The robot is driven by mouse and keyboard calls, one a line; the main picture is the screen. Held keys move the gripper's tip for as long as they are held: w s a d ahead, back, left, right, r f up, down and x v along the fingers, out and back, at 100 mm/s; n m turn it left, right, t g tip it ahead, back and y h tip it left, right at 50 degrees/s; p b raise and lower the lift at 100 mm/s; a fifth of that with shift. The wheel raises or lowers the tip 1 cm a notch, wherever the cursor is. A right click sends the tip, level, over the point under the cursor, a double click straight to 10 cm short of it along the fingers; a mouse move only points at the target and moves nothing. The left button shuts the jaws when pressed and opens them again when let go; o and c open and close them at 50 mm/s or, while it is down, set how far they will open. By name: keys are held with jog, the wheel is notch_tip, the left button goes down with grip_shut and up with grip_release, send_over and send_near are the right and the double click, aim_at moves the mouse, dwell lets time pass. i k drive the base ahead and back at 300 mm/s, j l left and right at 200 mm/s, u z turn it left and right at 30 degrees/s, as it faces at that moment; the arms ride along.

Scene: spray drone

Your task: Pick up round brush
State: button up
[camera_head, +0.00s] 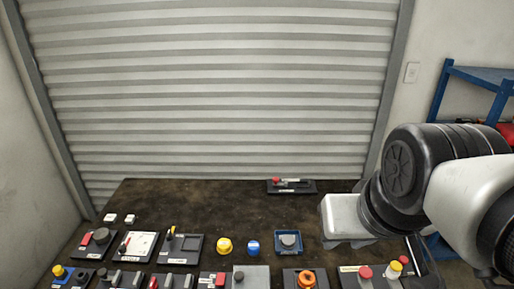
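I cannot tell for certain which item is the round brush; the items on the table are small in this view. A grey rounded piece (289,241) sits in a small blue tray (279,251). To its left stand a blue round piece (253,247) and a yellow round piece (224,245). My gripper (346,243) hangs over the right part of the table, to the right of the blue tray. Its white housing shows, but its fingertips are not clear, and I see nothing held in it.
The dark table (215,205) has free room at the back and middle. A black tray with a red part (291,185) lies at the back. Several holders with knobs line the front edge. A shutter stands behind; a blue shelf (480,75) is at right.

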aim_at(253, 246)
jog(key=j, duration=0.8)
jog(key=k, duration=0.65)
